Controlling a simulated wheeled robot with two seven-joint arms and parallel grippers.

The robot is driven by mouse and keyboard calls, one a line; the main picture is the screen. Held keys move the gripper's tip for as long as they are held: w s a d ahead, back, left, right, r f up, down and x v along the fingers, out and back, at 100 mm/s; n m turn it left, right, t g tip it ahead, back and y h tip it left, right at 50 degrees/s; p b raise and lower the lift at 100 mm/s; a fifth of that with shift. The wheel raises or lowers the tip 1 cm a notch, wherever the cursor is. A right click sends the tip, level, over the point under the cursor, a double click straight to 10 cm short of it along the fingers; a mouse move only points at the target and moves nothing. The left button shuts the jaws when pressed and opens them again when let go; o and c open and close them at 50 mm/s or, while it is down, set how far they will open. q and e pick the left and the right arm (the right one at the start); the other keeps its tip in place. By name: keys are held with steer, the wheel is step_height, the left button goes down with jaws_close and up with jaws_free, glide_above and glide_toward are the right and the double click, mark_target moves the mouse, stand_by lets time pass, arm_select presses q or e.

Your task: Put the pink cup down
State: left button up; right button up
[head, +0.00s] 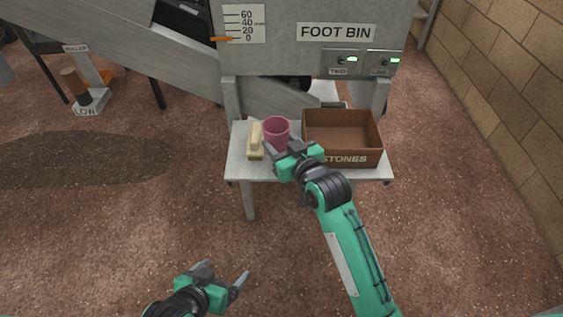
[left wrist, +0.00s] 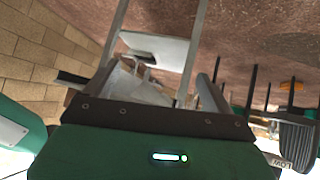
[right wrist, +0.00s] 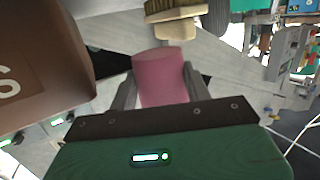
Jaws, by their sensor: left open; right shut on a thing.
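The pink cup (head: 276,131) is at the small grey table, between a brush and the brown box. In the right wrist view the pink cup (right wrist: 160,77) sits between the two fingers of my right gripper (right wrist: 158,92), which is shut on it. In the head view my right gripper (head: 284,157) reaches the cup from the front. Whether the cup's base touches the table cannot be told. My left gripper (head: 226,277) is open and empty, low in front and well away from the table.
The brown box (head: 341,133) marked STONES stands right of the cup on the grey table (head: 236,168). A wooden brush (head: 256,141) lies close on the cup's left; it also shows in the right wrist view (right wrist: 176,22). The FOOT BIN machine (head: 300,50) rises behind.

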step_height(320, 180, down, 2)
steer(key=shift+f, duration=0.1)
step_height(320, 180, down, 4)
steer(key=shift+r+b, duration=0.2)
steer(key=shift+b, duration=0.45)
arm_select(q)
steer(key=d+t, duration=0.1)
steer(key=d+t+h, duration=0.1)
steer(key=d, duration=0.1)
steer(key=shift+w+r, duration=0.15)
steer(key=shift+w, duration=0.25)
arm_select(e)
steer(key=shift+f, duration=0.15)
steer(key=shift+f, duration=0.1)
steer(key=o, duration=0.8)
